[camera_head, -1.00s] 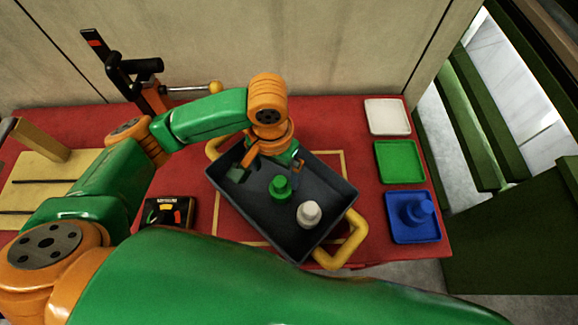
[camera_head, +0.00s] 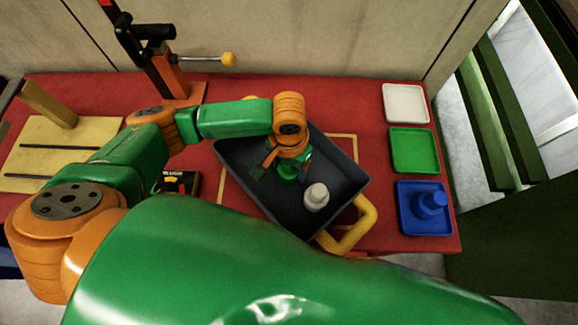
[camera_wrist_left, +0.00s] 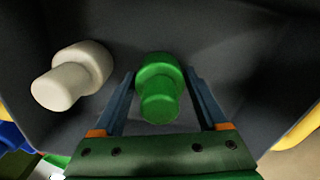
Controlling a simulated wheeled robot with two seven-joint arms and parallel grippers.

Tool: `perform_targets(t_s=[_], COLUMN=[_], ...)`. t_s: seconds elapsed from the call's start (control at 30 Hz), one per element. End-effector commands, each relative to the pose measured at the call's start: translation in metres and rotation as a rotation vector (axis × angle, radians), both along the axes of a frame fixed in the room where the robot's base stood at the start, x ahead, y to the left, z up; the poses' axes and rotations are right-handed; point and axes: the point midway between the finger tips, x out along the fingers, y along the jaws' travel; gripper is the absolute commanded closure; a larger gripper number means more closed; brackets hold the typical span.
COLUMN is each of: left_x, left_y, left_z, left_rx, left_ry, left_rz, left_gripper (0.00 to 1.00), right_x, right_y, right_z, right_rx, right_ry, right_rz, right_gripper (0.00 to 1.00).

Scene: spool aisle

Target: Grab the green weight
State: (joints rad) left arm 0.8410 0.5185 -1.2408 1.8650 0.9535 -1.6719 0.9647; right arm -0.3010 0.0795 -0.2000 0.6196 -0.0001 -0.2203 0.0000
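The green weight (camera_head: 288,174) stands in the dark grey tray, partly hidden under my left gripper (camera_head: 281,167) in the head view. In the left wrist view the green weight (camera_wrist_left: 159,88) sits between the two fingers of the left gripper (camera_wrist_left: 159,76). The fingers are open, with a gap showing on each side of the weight. My right gripper is not in view.
A white weight (camera_head: 316,197) stands in the dark tray (camera_head: 342,186), close beside the green one. The tray has yellow handles (camera_head: 350,232). White (camera_head: 405,103), green (camera_head: 414,150) and blue (camera_head: 408,226) trays line the right; a blue weight (camera_head: 431,204) stands on the blue one.

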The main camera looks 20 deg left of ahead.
Motion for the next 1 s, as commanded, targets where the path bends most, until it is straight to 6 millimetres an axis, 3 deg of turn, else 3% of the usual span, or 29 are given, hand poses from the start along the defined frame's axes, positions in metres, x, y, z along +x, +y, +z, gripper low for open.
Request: perform_targets(t_s=[0.03, 0.2, 0.27, 0.5, 0.63, 0.73, 1.0], left_x=[0.0, 0.0, 0.0, 0.0, 0.001, 0.001, -0.022], left_y=[0.0, 0.0, 0.0, 0.0, -0.001, -0.002, -0.051], left_z=[0.0, 0.0, 0.0, 0.002, 0.013, 0.034, 0.097], left_rx=[0.0, 0.0, 0.0, -0.001, -0.003, -0.005, -0.005], left_ry=[0.0, 0.0, -0.001, -0.001, -0.003, -0.005, -0.004], left_rz=[0.0, 0.0, 0.0, 0.0, 0.0, -0.002, -0.007], left_gripper=[0.41, 0.86, 1.0, 1.0, 1.0, 1.0, 1.0], right_x=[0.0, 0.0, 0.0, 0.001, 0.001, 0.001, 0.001], right_y=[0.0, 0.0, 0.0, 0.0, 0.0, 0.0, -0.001], right_z=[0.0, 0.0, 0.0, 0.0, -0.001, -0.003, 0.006], right_rx=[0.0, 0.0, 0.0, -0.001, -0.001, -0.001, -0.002], right_ry=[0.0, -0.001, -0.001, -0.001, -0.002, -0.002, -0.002], right_rz=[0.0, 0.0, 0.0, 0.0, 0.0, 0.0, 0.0], right_gripper=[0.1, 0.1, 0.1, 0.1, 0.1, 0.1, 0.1])
